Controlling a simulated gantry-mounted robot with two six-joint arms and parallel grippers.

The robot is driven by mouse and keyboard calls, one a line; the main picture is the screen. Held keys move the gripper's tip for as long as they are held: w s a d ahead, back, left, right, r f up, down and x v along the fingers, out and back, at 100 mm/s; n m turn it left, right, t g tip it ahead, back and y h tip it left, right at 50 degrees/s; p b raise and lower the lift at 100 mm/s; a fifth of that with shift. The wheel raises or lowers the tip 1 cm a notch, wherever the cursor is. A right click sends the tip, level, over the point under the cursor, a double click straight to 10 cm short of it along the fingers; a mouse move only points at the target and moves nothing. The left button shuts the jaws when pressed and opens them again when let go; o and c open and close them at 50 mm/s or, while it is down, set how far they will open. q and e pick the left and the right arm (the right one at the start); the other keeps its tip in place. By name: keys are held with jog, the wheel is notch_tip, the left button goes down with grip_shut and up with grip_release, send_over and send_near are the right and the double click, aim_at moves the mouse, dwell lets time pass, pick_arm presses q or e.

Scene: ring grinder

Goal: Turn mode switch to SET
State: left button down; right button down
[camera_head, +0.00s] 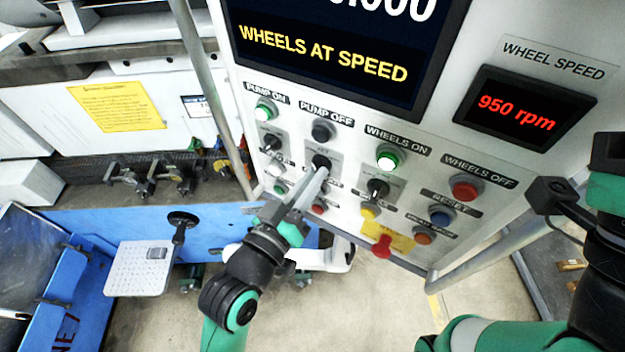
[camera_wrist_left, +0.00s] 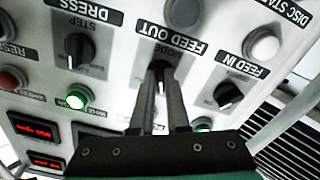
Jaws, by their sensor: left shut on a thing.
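The mode switch is a black rotary knob on the grey control panel (camera_head: 455,140). In the left wrist view the mode switch (camera_wrist_left: 158,70) sits below an upside-down MODE label, between the fingertips. In the head view the mode switch (camera_head: 320,161) shows just above the fingertips. My left gripper (camera_head: 321,174) reaches up to the panel from below and is shut on the mode switch; it also shows in the left wrist view (camera_wrist_left: 162,88). The fingers cover part of the knob and its position markings, so I cannot read its setting.
Close neighbours are another black knob (camera_head: 378,188), the lit green WHEELS ON button (camera_head: 388,157) and a red knob (camera_head: 382,246). The screen reads WHEELS AT SPEED; the speed display (camera_head: 520,108) reads 950 rpm. My right arm is at the right edge, its fingers unseen.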

pick_arm(q)
jog(key=shift+a+m+b, duration=0.1)
jog(key=shift+m+b, duration=0.65)
jog(key=shift+m, duration=1.55)
jog(key=c, duration=0.9)
grip_release()
jog(key=p+v, duration=0.2)
jog(key=v, duration=0.9)
jog(key=shift+s+a+p, duration=0.15)
jog(key=shift+s+p, duration=0.1)
jog(key=shift+p, duration=0.15)
